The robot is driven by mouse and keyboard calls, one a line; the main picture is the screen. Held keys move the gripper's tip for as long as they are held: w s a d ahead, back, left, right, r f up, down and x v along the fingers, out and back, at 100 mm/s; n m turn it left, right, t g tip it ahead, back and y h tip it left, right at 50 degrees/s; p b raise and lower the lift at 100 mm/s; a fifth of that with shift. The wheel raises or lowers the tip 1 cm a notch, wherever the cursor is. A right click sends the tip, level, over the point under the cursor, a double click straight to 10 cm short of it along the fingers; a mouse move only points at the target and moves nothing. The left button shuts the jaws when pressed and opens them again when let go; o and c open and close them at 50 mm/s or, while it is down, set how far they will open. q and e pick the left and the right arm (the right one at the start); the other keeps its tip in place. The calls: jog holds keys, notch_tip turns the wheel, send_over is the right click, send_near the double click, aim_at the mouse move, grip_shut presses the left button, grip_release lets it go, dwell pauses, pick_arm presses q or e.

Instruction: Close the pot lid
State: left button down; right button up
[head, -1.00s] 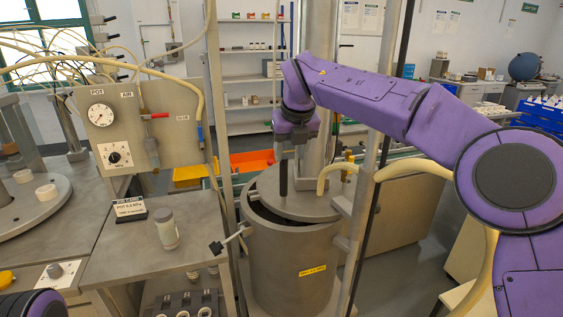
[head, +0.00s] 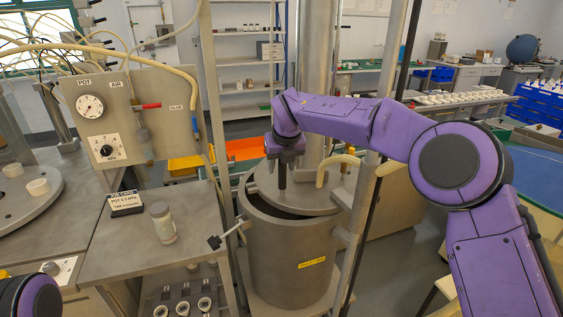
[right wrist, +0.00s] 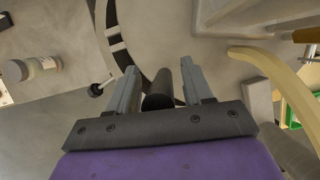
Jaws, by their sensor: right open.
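The grey pot (head: 288,262) stands on the floor in the middle of the head view. Its round grey lid (head: 318,194) lies on top, shifted so that a dark crescent gap shows along the left and front rim. A black upright handle (right wrist: 158,88) on the lid shows in the right wrist view. My right gripper (right wrist: 158,75) is open, with one finger on each side of the handle, and I cannot tell whether they touch it. In the head view my right gripper (head: 281,172) is over the left part of the lid. My left gripper is out of view.
A small jar (head: 162,222) and a job card (head: 125,203) are on the bench left of the pot. A lever with a black knob (head: 214,243) sticks out from the pot's left side. Metal posts and a tan hose (head: 336,160) stand close to the lid.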

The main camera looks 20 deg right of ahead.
grip_shut()
jog(key=shift+s+a+f+b, duration=0.15)
jog(key=shift+s+f+b, duration=0.1)
jog(key=shift+b, duration=0.1)
jog(key=s+a+n+b, duration=0.1)
jog(key=s, duration=0.1)
jog(key=s+a+n+y, duration=0.1)
jog(key=s+a+n, duration=0.1)
jog(key=shift+s+r+b, duration=0.1)
jog(key=shift+s+b, duration=0.25)
jog(key=shift+b, duration=0.05)
grip_release()
jog(key=shift+a, duration=0.1)
jog(key=shift+s+r, duration=0.1)
jog(key=shift+r, duration=0.05)
